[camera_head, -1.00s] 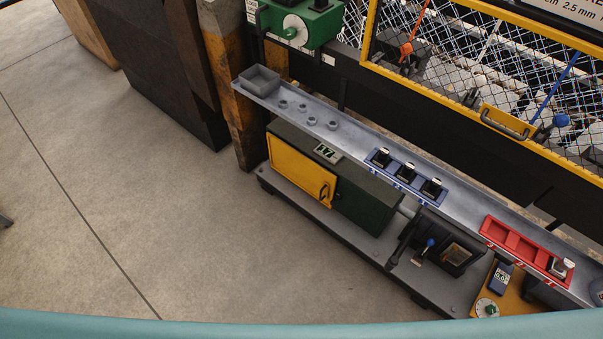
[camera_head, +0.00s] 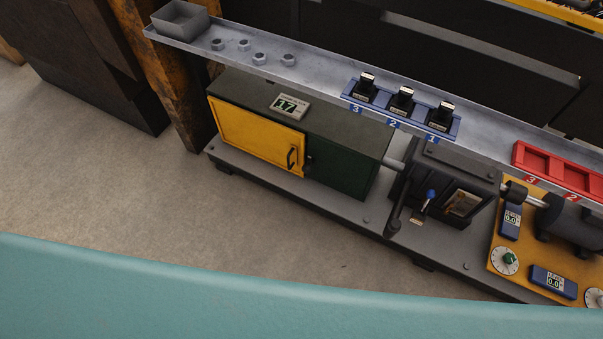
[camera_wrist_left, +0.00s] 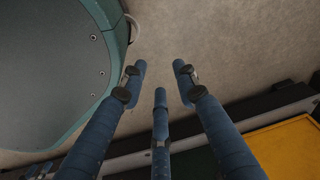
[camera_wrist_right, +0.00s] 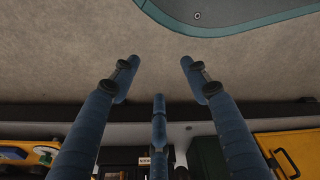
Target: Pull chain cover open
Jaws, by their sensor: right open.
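A yellow door (camera_head: 255,138) with a dark handle (camera_head: 291,157) is shut on the front of a dark green housing (camera_head: 342,165). The door also shows at the right in the left wrist view (camera_wrist_left: 290,148) and the right wrist view (camera_wrist_right: 300,148). At the top right of the head view, only a yellow frame edge (camera_head: 560,10) of the mesh cover shows. My left gripper (camera_wrist_left: 160,75) is open and empty, with floor between its fingers. My right gripper (camera_wrist_right: 158,75) is open and empty, apart from the machine. Neither gripper shows in the head view.
A grey shelf (camera_head: 320,74) runs above the housing with a grey bin (camera_head: 180,20), several nuts, a blue holder (camera_head: 400,120) and a red tray (camera_head: 560,168). A dark lever box (camera_head: 450,190) stands right of the housing. Concrete floor (camera_head: 90,180) is free at left.

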